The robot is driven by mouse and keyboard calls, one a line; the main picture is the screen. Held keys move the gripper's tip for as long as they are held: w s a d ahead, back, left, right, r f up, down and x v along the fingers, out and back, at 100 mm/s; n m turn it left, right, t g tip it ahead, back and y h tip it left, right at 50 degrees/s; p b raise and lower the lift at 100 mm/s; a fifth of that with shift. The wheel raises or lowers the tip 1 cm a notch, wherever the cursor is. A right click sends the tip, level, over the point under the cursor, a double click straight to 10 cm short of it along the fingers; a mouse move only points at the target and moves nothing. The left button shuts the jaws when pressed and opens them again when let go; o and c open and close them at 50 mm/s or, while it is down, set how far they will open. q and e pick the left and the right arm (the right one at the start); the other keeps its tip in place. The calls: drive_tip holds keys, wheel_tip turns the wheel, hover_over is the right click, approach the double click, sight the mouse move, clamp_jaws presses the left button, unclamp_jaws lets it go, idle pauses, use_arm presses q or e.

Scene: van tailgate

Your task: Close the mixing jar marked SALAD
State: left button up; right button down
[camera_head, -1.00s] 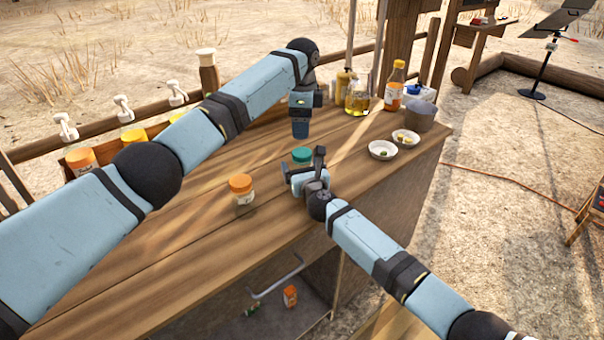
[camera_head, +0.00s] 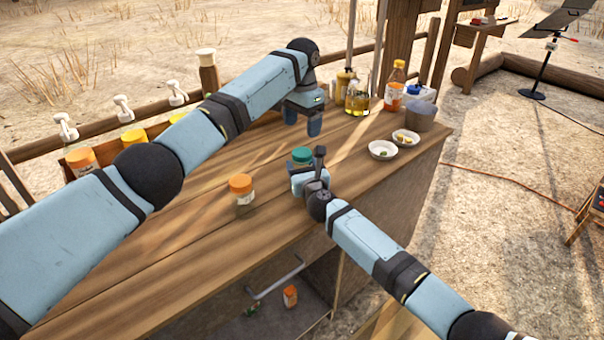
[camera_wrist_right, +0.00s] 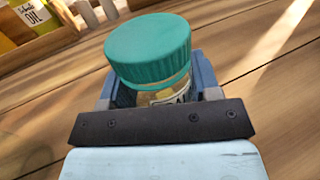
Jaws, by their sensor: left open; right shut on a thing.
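A clear jar with a ribbed green lid (camera_head: 301,155) stands on the wooden counter. In the right wrist view the green lid (camera_wrist_right: 148,50) sits on top of the jar, with a thin green band under it; whether it is screwed tight I cannot tell. A little of a pale label (camera_wrist_right: 172,97) shows, but its wording is hidden. My right gripper (camera_head: 305,170) is shut around the jar's body below the lid. My left gripper (camera_head: 302,122) is open and empty, pointing down above and slightly behind the lid, apart from it.
An orange-lidded jar (camera_head: 242,190) stands left of the held jar. Two small white bowls (camera_head: 382,151) (camera_head: 405,138), a grey cup (camera_head: 420,116), an orange bottle (camera_head: 395,88) and an oil jug (camera_head: 357,100) stand at the right and back.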

sight(302, 152)
use_arm(q)
drive_tip(key=n, duration=1.9)
drive_tip(key=shift+n, duration=0.4)
drive_tip(key=n, duration=0.6)
drive_tip(key=shift+n, duration=0.3)
drive_tip(key=shift+f, duration=4.05)
